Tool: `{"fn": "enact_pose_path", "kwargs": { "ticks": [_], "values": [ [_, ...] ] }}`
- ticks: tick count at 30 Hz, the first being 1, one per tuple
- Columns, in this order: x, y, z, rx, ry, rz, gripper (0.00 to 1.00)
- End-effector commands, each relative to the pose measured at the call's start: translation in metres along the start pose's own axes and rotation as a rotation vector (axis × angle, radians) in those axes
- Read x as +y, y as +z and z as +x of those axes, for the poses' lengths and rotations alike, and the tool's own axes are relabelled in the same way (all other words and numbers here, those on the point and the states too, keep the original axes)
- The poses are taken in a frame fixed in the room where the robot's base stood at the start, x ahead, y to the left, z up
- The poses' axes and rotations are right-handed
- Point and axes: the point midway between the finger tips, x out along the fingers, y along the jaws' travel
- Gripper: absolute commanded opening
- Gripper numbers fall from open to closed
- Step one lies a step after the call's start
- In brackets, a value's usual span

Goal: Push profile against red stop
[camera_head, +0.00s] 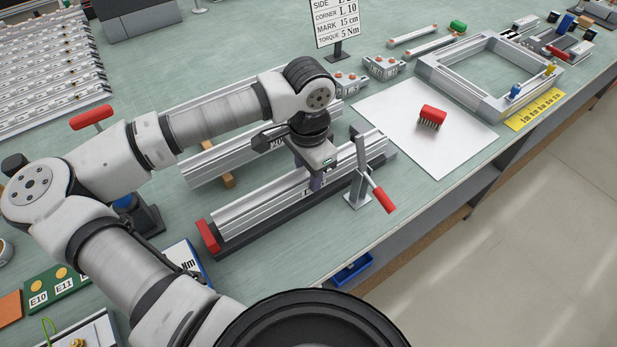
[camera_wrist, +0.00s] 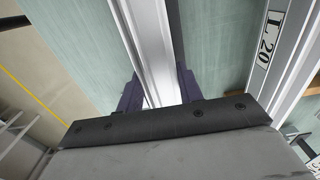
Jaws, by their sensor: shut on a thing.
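The silver aluminium profile (camera_head: 262,202) lies lengthwise in a dark fixture (camera_head: 285,216) near the table's front edge. The red stop (camera_head: 208,237) stands at the fixture's left end. The profile's left end is close to the stop; I cannot tell whether they touch. My gripper (camera_head: 317,181) points down over the middle of the profile and is shut on it. In the wrist view, the purple fingers of my gripper (camera_wrist: 157,90) sit on both sides of the profile (camera_wrist: 148,40). My gripper hides part of the profile's label.
A toggle clamp with a red handle (camera_head: 383,199) stands by the fixture's right part. Another profile (camera_head: 215,160) lies behind, labelled L 20 (camera_wrist: 270,45) in the wrist view. A white sheet (camera_head: 385,105) bears a red brush (camera_head: 432,115). A silver frame (camera_head: 445,77) lies farther right.

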Motion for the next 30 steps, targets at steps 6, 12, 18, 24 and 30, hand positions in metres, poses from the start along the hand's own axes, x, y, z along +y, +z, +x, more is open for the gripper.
{"fn": "enact_pose_path", "kwargs": {
  "ticks": [6,12,18,24,30],
  "values": [
    [0.0,0.0,-0.0001,0.0,0.0,0.0,0.09],
    [0.0006,0.0011,0.001,0.001,0.001,0.002,0.09],
    [0.0011,0.0033,0.0007,0.001,0.001,0.004,0.09],
    [0.0015,0.0059,0.0004,0.002,0.001,0.005,0.09],
    [0.0017,0.0088,0.0002,0.002,0.002,0.006,0.09]
  ]
}}
